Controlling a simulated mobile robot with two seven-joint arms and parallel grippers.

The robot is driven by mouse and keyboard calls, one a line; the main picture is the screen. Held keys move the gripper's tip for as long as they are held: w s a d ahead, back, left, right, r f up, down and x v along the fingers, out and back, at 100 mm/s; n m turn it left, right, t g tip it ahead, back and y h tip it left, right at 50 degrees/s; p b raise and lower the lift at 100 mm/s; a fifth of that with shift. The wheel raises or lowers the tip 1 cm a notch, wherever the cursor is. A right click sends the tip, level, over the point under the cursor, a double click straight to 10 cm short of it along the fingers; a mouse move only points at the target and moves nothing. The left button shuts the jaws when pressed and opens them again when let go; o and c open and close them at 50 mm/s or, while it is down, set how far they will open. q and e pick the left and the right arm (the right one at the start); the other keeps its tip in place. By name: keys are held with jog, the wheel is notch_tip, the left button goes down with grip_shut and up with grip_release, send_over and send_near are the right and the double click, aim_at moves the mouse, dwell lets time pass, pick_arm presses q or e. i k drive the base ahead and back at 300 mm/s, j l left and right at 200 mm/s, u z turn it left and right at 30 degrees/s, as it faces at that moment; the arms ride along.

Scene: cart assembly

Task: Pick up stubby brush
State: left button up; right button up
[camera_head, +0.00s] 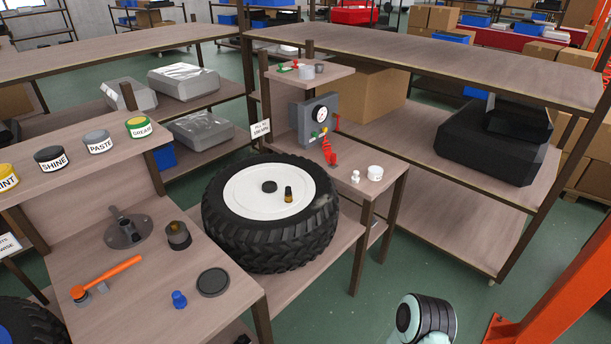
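I cannot tell for certain which thing is the stubby brush. A short dark piece with a brownish-gold lower end (288,194) stands on the white hub of the big tire (225,225), beside a flat dark disc (269,186). A thicker dark, stubby piece with a brownish body (178,236) stands on the left workbench (150,290), near a grey metal flange (126,230). Both look small, and bristles cannot be made out. Neither of my grippers shows; only a black and pale-green part of my arm is at the bottom right, apart from both.
An orange-handled hammer (105,280), a blue piece (179,299) and a dark round lid (212,282) lie on the left workbench. Several labelled tins line its upper shelf. A gauge box (318,120) stands behind the tire. An orange post (560,300) rises at the right.

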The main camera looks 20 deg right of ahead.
aim_at(355, 178)
jog(key=i+l+u, duration=0.1)
jog(key=u, duration=0.35)
jog(key=l+u, duration=0.25)
jog(key=u, duration=0.2)
jog(key=l+u, duration=0.25)
jog(key=u, duration=0.2)
jog(key=l+u, duration=0.35)
jog(key=l, duration=0.15)
jog(key=k+l+u, duration=0.1)
jog(key=l+u, duration=0.25)
jog(key=l, duration=0.15)
jog(key=k+l+u, duration=0.15)
jog(key=l, duration=0.2)
jog(key=k+l+u, duration=0.15)
jog(key=l, duration=0.15)
jog(key=k+l+u, duration=0.15)
jog(key=l, duration=0.2)
jog(key=k+l, duration=0.15)
jog(key=l, duration=0.15)
jog(key=k+l+u, duration=0.1)
jog(key=l, duration=0.25)
jog(key=k+l, duration=0.2)
jog(key=l+u, duration=0.05)
jog(key=l, duration=0.05)
